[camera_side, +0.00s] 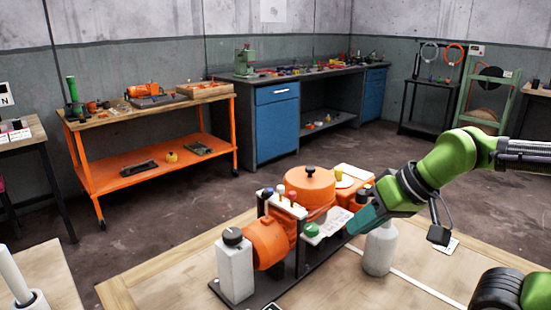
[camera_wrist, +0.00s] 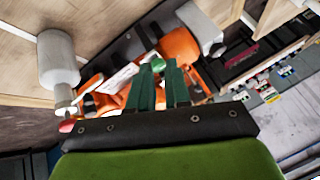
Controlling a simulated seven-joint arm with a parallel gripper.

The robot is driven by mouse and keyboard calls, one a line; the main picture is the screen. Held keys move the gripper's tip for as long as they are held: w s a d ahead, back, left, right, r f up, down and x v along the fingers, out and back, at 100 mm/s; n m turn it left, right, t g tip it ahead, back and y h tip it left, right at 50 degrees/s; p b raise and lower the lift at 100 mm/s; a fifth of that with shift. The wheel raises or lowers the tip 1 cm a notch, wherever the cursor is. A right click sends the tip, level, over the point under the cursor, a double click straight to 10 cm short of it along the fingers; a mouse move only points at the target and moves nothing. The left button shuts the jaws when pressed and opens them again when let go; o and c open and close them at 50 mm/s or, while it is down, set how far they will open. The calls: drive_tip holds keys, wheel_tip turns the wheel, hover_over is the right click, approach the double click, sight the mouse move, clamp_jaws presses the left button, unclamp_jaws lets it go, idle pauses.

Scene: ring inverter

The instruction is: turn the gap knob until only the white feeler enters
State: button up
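In the side view, an orange machine stands on a black base on the wooden table. Its parts include a pale post with a black knob (camera_side: 232,236), an orange drum (camera_side: 312,190) with a black knob (camera_side: 310,169) on top, and a pale panel with a green knob (camera_side: 311,229). I cannot tell which is the gap knob. Upright feelers with white (camera_side: 280,189), blue (camera_side: 268,192) and red (camera_side: 292,196) tops stand beside the drum. My gripper (camera_side: 352,228) is at the machine's right end.
A white bottle (camera_side: 378,252) stands on the table just below my gripper, and shows in the wrist view (camera_wrist: 58,60). Wooden table top (camera_side: 170,260) is bare to the left of the machine. An orange workbench (camera_side: 150,168) and blue cabinets stand well behind.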

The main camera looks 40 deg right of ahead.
drive_tip(key=shift+o, duration=0.9)
drive_tip(key=w+r+n+g, duration=0.1)
drive_tip(key=w+r, duration=0.3)
drive_tip(key=w, duration=0.4)
drive_tip(key=w+r+n+g+h, duration=0.1)
drive_tip(key=w+r, duration=0.3)
drive_tip(key=w, duration=0.4)
drive_tip(key=shift+d+r+n, duration=0.2)
drive_tip(key=shift+d+n, duration=0.05)
drive_tip(key=shift+n, duration=0.15)
wheel_tip(320, 180, up, 4)
drive_tip(key=w+n+h, duration=0.1)
drive_tip(key=w, duration=0.2)
approach(271, 190)
drive_tip(key=shift+g, duration=0.3)
drive_tip(key=x, duration=0.8)
drive_tip(key=shift+w+r, duration=0.2)
drive_tip(key=shift+w, duration=0.15)
clamp_jaws()
